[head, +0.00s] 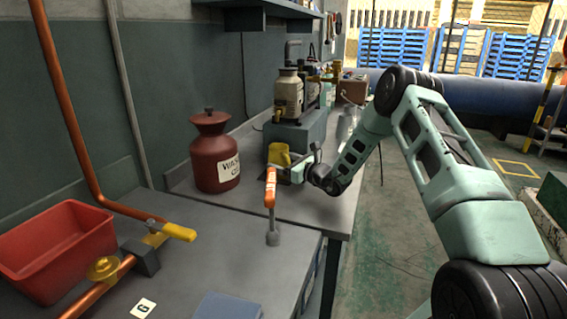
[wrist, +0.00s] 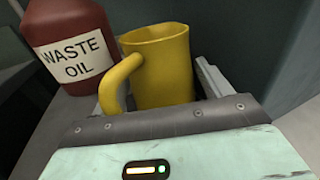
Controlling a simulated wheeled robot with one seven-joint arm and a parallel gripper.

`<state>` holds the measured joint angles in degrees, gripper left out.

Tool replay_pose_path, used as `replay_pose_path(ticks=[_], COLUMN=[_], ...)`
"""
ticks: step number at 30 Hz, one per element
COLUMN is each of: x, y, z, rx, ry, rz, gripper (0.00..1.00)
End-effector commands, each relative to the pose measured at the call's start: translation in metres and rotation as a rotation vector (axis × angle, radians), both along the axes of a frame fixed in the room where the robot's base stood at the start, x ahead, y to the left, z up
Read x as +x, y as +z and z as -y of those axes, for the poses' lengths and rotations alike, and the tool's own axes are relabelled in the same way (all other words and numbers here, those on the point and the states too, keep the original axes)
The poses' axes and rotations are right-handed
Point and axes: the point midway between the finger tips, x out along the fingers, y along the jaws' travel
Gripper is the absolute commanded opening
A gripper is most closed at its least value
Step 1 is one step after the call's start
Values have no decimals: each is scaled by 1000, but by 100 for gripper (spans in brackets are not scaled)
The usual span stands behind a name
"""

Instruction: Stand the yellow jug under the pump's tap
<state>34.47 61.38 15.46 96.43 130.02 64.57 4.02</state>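The yellow jug (head: 279,154) stands close in front of the grey-blue block under the pump (head: 289,93). It also shows in the wrist view (wrist: 163,68), looking upright, with its handle to the left. My gripper (head: 288,172) is at the jug, reaching in from the right. In the wrist view one pale finger shows just right of the jug. The other finger is hidden or too unclear to make out, so I cannot tell whether the grip is closed on the jug.
A dark red waste oil jar (head: 212,150) stands left of the jug, also in the wrist view (wrist: 68,45). An orange-handled tool (head: 271,190) is nearer on the bench. A red bin (head: 58,250) and copper pipe with yellow valves lie left.

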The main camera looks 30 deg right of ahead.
Motion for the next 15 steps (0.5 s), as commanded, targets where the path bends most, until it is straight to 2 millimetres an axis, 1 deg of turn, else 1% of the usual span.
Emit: replay_pose_path(ticks=[4,5,8,15], x=[0,-3,-16,-65], y=[5,4,3,2], z=[0,2,7,23], rx=[-1,0,0,1], ry=[0,-1,-2,-3], rz=[0,-1,-1,-1], gripper=[77,77,77,77])
